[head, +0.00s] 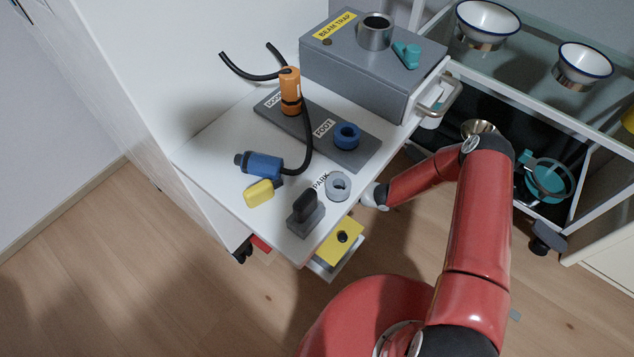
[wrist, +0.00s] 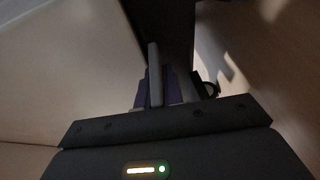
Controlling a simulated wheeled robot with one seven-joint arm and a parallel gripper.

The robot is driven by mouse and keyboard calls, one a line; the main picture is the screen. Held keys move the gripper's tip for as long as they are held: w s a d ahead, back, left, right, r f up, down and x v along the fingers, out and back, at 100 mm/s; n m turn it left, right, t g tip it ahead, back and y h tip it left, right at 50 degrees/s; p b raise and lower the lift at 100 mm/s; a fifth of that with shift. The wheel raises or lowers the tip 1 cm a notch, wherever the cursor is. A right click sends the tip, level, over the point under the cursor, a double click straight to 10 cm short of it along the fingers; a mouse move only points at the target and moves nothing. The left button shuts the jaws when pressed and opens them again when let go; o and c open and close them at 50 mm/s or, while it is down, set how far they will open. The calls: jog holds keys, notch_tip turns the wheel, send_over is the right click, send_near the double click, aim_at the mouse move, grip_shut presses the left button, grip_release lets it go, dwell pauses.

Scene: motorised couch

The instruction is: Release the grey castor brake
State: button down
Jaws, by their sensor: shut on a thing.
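In the wrist view my gripper (wrist: 155,95) shows with its fingers close together around a slim upright grey bar (wrist: 154,62). The bar looks like the grey castor brake lever, but the picture is dark and I cannot tell its tilt or setting. In the head view my red forearm runs left to the white cart top's edge, and its pale wrist (head: 375,196) is beside that edge. My fingers and the brake are hidden there.
The white cart top (head: 215,150) carries a grey box (head: 370,62), an orange pendant (head: 290,92) and a blue plug (head: 263,165). A yellow-topped drawer (head: 335,243) projects below. A dark castor (head: 243,250) and a red part (head: 262,244) show underneath. Floor is clear at lower left.

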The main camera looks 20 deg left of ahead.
jog(key=c, duration=1.5)
grip_release()
jog(key=d, duration=0.7)
jog(key=shift+d+r, duration=0.4)
